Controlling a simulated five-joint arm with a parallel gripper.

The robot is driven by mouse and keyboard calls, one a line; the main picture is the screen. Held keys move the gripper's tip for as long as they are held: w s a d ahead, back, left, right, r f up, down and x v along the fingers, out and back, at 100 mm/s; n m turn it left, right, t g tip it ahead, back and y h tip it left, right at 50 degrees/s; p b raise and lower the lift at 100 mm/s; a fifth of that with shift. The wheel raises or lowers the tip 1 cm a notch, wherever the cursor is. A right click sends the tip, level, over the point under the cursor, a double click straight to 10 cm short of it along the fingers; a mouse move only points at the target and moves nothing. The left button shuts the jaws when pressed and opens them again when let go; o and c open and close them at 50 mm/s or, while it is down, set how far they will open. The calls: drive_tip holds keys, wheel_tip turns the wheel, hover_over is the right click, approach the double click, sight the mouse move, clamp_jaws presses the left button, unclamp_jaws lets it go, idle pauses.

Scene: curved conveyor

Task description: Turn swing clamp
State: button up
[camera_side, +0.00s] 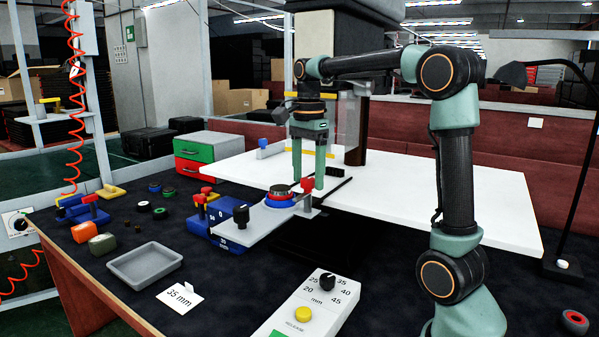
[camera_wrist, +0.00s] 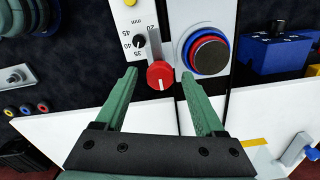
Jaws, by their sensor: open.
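A red knob (camera_side: 306,186) with a white line on its face is on the grey plate (camera_side: 258,226); I take it as the swing clamp's handle. It also shows in the wrist view (camera_wrist: 160,75). My gripper (camera_side: 308,184) is open and points down over the plate's far end. In the wrist view the knob sits between the two fingertips (camera_wrist: 159,74), apart from both. Beside it is a round stack (camera_side: 280,200) with blue and red rings and a dark disc on top; it shows right of the knob in the wrist view (camera_wrist: 210,54). Contact height is unclear.
A control box (camera_side: 303,318) with a mm dial and yellow button stands in front. A blue block (camera_side: 228,240) is at the plate's left end. A grey tray (camera_side: 145,263), a 35 mm card (camera_side: 180,297) and small parts lie left. The white table (camera_side: 440,205) behind is mostly clear.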

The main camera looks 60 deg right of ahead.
clamp_jaws()
idle(0.3)
drive_tip(key=m, duration=0.4)
drive_tip(key=shift+m, duration=0.4)
drive_tip(key=m, duration=0.4)
drive_tip(key=shift+m, duration=0.3)
drive_tip(key=m, duration=0.4)
drive_tip(key=shift+m, duration=2.2)
